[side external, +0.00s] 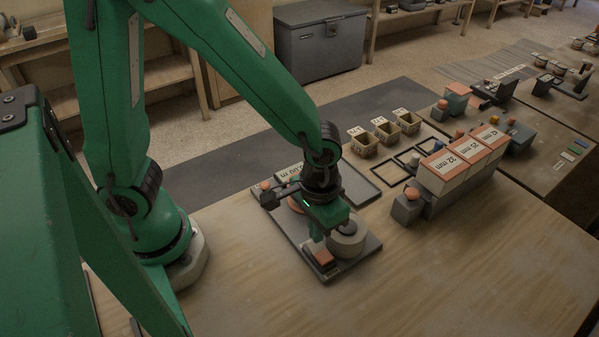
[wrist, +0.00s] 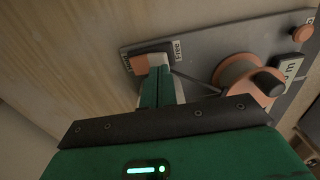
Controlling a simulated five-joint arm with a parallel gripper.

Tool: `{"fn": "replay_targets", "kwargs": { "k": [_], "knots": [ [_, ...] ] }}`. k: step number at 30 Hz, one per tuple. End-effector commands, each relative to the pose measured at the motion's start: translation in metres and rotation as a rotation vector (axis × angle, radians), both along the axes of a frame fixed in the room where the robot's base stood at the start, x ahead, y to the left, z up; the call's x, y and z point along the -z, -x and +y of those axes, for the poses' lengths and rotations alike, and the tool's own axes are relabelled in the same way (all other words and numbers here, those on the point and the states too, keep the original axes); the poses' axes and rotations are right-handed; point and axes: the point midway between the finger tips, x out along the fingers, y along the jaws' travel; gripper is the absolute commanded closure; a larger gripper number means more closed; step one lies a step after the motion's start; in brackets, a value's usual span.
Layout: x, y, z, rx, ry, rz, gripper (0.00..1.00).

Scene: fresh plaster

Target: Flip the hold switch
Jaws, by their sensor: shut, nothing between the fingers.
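The switch is an orange rocker in a dark housing on a grey base plate (side external: 292,236). In the side view the rocker (side external: 323,257) is at the plate's front corner. In the wrist view the rocker (wrist: 151,63) lies just beyond my fingertips, with a label reading "Free" (wrist: 178,50) beside its right end. My gripper (side external: 319,236) is shut and empty, pointing down over the plate close by the rocker. In the wrist view its green fingers (wrist: 158,68) overlap the rocker's near edge; I cannot tell whether they touch.
A round pale drum (side external: 348,241) stands on the plate right beside my gripper. The wrist view shows an orange-rimmed drum with a dark knob (wrist: 240,74) and an orange button (wrist: 302,33). Orange-topped labelled boxes (side external: 462,160) stand farther right.

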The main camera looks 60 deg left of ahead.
Motion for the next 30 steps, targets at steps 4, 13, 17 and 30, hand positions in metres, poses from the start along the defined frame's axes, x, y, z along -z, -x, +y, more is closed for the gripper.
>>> {"fn": "replay_targets", "kwargs": {
  "k": [4, 13, 17, 30],
  "knots": [
    [0.002, 0.000, 0.000, 0.000, 0.000, 0.000, 1.00],
    [0.005, 0.000, 0.000, 0.000, 0.000, 0.000, 1.00],
    [0.006, 0.000, 0.000, 0.000, 0.000, 0.000, 1.00],
    [0.011, 0.000, 0.000, 0.000, 0.000, 0.000, 1.00]
  ]
}}
